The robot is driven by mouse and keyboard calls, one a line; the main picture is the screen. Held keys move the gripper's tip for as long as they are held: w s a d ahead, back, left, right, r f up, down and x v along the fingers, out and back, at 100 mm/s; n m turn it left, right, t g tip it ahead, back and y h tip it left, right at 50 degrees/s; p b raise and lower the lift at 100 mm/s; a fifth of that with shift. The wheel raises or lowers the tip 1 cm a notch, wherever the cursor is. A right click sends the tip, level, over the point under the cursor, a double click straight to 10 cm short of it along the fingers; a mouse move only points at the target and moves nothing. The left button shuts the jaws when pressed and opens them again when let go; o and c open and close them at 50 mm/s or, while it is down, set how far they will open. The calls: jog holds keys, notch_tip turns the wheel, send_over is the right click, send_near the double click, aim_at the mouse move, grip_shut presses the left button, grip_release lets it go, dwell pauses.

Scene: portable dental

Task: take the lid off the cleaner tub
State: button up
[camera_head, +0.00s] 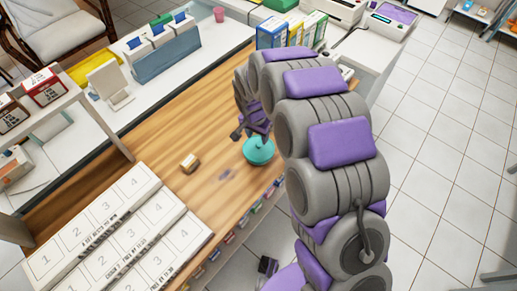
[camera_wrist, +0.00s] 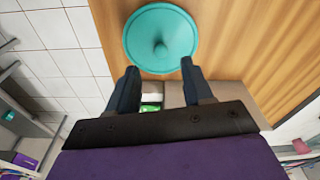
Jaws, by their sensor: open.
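The round teal lid (camera_head: 258,151) is near the right edge of the wooden counter, just below my gripper. In the wrist view the lid (camera_wrist: 161,38) is seen from above, with a small knob in its middle. The tub under it is hidden from above. My gripper (camera_wrist: 158,82) is open and empty. Its two dark fingers stand apart, with their tips close to the lid's near rim and short of the knob. In the head view my gripper (camera_head: 246,130) is partly hidden by my arm.
Numbered white trays (camera_head: 120,240) fill the near left. Coloured boxes (camera_head: 290,32) stand at the back. The middle of the counter is mostly clear.

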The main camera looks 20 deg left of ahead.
aim_at(258, 144)
jog(key=shift+w+a+f, duration=0.1)
jog(key=shift+f, duration=0.55)
jog(key=shift+w+f+b, duration=0.2)
jog(key=shift+f+b, duration=0.25)
jog(key=shift+f, duration=0.85)
jog(key=shift+w+f+b, duration=0.2)
jog(key=shift+f+b, duration=0.25)
jog(key=shift+f, duration=0.85)
jog(key=shift+c, duration=0.2)
grip_shut()
